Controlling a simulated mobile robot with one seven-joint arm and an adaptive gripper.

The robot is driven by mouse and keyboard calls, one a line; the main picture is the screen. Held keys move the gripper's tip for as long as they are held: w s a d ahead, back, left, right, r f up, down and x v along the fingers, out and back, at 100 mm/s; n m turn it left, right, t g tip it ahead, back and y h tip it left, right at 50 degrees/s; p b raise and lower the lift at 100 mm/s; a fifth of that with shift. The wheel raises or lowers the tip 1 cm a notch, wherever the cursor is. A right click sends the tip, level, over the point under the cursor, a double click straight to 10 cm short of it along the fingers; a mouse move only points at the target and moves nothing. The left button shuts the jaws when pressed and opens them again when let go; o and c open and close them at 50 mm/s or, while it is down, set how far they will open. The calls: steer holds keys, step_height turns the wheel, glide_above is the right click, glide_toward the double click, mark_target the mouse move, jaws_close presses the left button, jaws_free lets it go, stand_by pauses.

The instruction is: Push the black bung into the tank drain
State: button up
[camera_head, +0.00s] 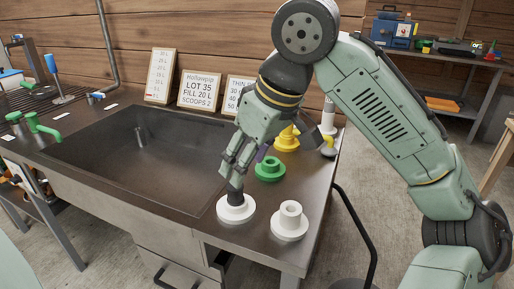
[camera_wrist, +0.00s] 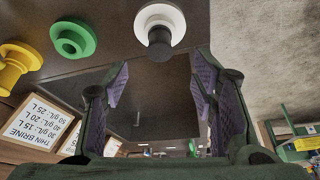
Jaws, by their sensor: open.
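The black bung (camera_head: 236,198) stands upright on a round white flanged base near the front right of the worktop. It also shows in the wrist view (camera_wrist: 160,43), dark against the white disc. My gripper (camera_head: 232,180) points down just above and around the bung's top in the head view. In the wrist view my gripper (camera_wrist: 160,75) has its purple-padded fingers spread, and the bung lies beyond the gap between them. The grey tank (camera_head: 95,165) is sunk into the bench to the left. I cannot make out its drain opening.
A white flanged piece (camera_head: 290,222) stands close right of the bung. Green (camera_head: 269,169) and yellow (camera_head: 286,140) pieces stand behind. A small upright fitting (camera_head: 140,135) shows in the tank. Signs (camera_head: 202,89) lean at the back; a green tap (camera_head: 42,126) is left.

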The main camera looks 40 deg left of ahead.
mark_target(236, 197)
steer(key=x, duration=0.8)
steer(key=shift+a+f, duration=0.15)
steer(key=shift+f, duration=0.1)
steer(key=shift+c, duration=0.2)
jaws_close()
stand_by(0.6)
steer(key=shift+r+p, duration=0.6)
steer(key=shift+r, duration=0.05)
stand_by(0.6)
steer(key=c, duration=0.6)
jaws_free()
jaws_close()
